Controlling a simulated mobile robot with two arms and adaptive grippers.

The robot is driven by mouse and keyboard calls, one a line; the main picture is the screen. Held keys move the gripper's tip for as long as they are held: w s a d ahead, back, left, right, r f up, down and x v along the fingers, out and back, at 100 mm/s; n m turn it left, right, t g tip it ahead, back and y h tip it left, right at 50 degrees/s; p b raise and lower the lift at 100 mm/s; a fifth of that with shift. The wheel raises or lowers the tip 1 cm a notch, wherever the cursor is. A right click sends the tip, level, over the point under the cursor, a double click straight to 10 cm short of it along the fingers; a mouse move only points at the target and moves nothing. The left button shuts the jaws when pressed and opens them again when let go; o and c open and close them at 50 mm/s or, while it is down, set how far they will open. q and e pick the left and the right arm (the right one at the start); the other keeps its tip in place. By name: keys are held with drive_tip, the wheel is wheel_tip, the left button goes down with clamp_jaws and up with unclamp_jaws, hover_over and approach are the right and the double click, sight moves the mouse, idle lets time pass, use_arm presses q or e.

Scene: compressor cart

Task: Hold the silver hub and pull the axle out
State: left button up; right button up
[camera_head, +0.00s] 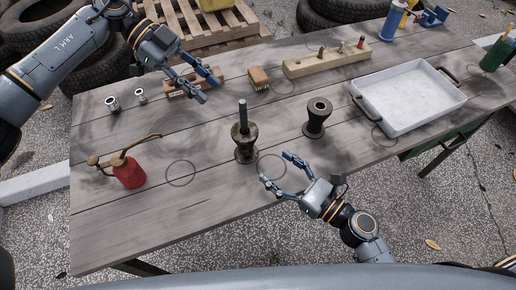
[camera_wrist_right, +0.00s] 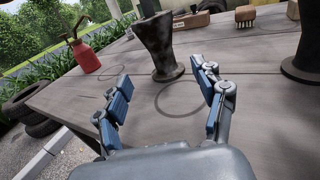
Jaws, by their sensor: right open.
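A dark, worn metal hub (camera_head: 245,153) stands upright on the table, with a dark grey axle (camera_head: 242,115) rising from its top. In the right wrist view this hub (camera_wrist_right: 160,50) stands beyond the fingertips. A second dark hub (camera_head: 316,120), with an open bore, stands to its right. Neither hub looks clearly silver. My right gripper (camera_head: 276,167) is open and empty, near the table's front edge, right of and in front of the axle's hub. My left gripper (camera_head: 211,88) has its fingers apart, empty, above the table behind and left of the axle.
A red oil can (camera_head: 129,173) stands at left, and small silver fittings (camera_head: 113,104) lie behind it. A wooden brush (camera_head: 258,78), a wooden block with pegs (camera_head: 327,60) and a white tray (camera_head: 409,97) occupy the back and right. The front middle is clear.

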sight(251, 148)
drive_tip(key=x, duration=1.1)
drive_tip(key=shift+w, duration=0.1)
